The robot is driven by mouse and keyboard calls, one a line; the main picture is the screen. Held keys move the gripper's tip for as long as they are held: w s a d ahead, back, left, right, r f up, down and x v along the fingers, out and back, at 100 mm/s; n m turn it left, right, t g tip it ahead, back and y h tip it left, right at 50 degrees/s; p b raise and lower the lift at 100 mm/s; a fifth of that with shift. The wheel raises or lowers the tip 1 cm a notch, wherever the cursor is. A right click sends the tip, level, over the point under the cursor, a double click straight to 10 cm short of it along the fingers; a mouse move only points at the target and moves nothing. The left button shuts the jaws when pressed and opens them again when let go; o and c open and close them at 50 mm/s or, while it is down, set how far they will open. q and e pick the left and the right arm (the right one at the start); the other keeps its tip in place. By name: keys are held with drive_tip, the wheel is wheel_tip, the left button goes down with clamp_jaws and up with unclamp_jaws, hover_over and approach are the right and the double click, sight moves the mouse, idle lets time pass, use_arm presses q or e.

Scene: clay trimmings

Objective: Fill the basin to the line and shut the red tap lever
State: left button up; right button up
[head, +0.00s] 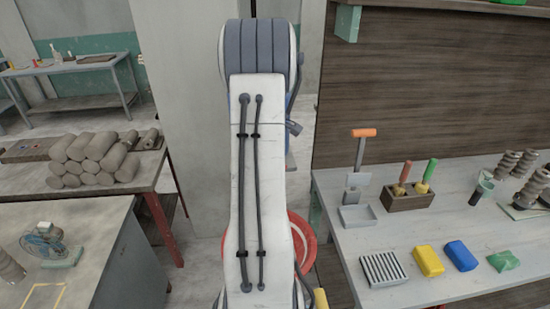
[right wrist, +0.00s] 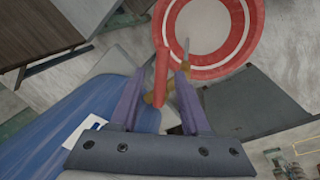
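The basin shows in the right wrist view as a round tub with a red rim (head: 304,240) (right wrist: 246,58) and pale inside; a fill line cannot be made out. The red tap lever (right wrist: 161,68) stands in front of it, above a brass tap (right wrist: 154,99). A thin pale streak beside the lever may be water or part of the tap; I cannot tell. My right gripper (right wrist: 161,78) has its purple fingers apart on either side of the lever, with gaps visible. In the head view my arm hides most of the basin and the tap. My left gripper is in neither view.
A blue surface (right wrist: 75,125) with a white label lies close to the right gripper. In the head view, a right-hand workbench (head: 405,240) holds a ribbed tray, coloured blocks and a tool box (head: 408,197). Clay logs (head: 95,160) lie on a left table.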

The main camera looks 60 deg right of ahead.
idle(0.3)
wheel_tip(320, 180, up, 10)
drive_tip(key=a+b, duration=0.2)
drive_tip(key=shift+w, duration=0.15)
drive_tip(key=shift+r, duration=0.1)
drive_tip(key=shift+a, duration=0.15)
